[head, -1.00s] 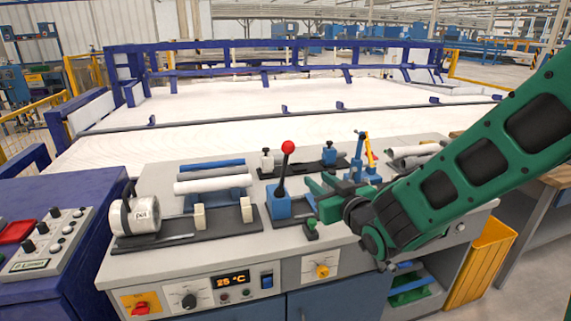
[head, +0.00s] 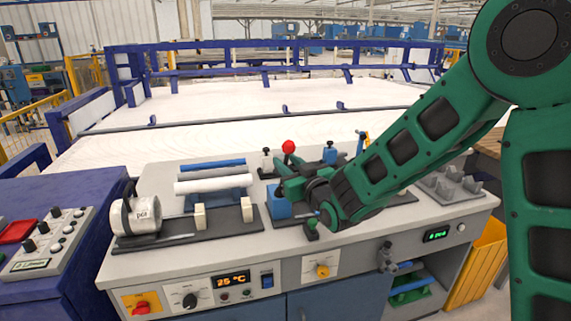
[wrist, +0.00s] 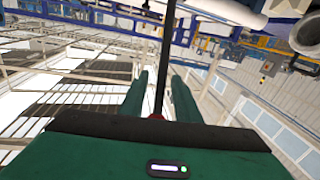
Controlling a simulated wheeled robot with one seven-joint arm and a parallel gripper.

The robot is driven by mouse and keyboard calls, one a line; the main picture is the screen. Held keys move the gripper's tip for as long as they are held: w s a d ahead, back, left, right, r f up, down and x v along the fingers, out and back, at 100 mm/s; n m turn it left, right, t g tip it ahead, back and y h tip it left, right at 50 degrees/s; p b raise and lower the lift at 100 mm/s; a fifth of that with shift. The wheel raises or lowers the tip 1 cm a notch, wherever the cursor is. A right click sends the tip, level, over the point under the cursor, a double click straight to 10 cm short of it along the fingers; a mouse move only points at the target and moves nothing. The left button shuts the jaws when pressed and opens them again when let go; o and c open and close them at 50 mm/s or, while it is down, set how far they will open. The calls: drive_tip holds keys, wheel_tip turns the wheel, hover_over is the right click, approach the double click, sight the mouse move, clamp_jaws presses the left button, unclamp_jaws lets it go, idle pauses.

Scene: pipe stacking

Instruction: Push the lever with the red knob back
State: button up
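The lever's red knob (head: 288,146) stands above the blue lever base (head: 279,204) on the bench. My gripper (head: 282,177) is just below the knob and hides most of the shaft in the head view. In the wrist view, the dark lever shaft (wrist: 161,75) runs between the two green fingers of my gripper (wrist: 159,90). There are gaps on both sides of the shaft, so the gripper looks open around it. Only a sliver of red shows at the gripper's palm; the rest of the knob is hidden there.
A green button (head: 312,226) stands in front of the lever. White pipes (head: 213,184) and a blue pipe (head: 212,164) lie to the left, beside a white roll (head: 137,216). A small blue-topped device (head: 330,153) stands behind. A grey rack (head: 450,186) is at the right.

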drive_tip(key=shift+w+a, duration=0.1)
drive_tip(key=shift+w, duration=0.15)
clamp_jaws()
drive_tip(key=shift+a+r, duration=0.1)
drive_tip(key=shift+a, duration=0.05)
